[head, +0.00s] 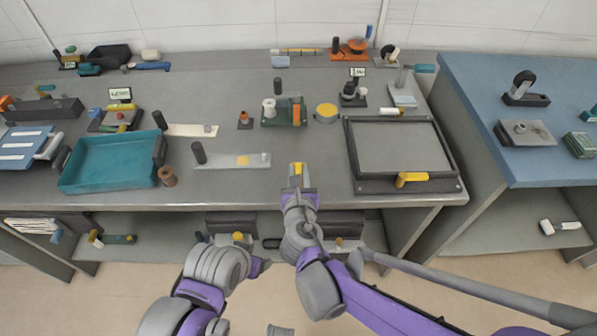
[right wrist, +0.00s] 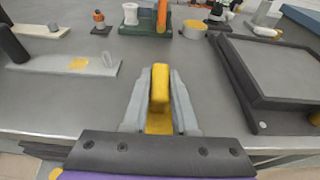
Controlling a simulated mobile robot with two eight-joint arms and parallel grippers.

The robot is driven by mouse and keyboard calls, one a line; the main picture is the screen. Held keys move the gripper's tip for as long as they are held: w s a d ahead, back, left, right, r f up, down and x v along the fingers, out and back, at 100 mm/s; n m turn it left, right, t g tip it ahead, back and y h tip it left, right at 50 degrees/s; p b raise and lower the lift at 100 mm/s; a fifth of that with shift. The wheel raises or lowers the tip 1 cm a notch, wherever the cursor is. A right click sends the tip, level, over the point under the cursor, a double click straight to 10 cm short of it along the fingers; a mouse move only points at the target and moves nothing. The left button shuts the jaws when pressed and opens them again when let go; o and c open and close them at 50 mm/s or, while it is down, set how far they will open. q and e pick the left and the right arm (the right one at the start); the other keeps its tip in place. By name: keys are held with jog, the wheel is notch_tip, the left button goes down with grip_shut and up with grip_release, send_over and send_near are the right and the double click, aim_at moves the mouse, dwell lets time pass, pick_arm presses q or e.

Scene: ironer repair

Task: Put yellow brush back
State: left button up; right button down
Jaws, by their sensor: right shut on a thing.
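My right gripper (head: 297,176) is over the front part of the grey bench, in the middle. It is shut on a yellow block-like piece, which I take for the yellow brush (head: 298,167). In the right wrist view the brush (right wrist: 160,88) stands up between the two grey fingers (right wrist: 160,115).
A dark framed tray (head: 362,186) with a yellow handle (head: 411,178) lies to the right. A pale strip (head: 218,162) and a teal tray (head: 80,183) lie to the left. A yellow-topped round tin (head: 326,111) and a green block (head: 276,119) stand behind. Bare bench surrounds the gripper.

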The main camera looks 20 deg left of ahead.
jog(key=shift+f+b, duration=0.5)
jog(key=shift+f, duration=0.15)
jog(key=c, duration=0.6)
grip_release()
jog(key=shift+s, duration=0.1)
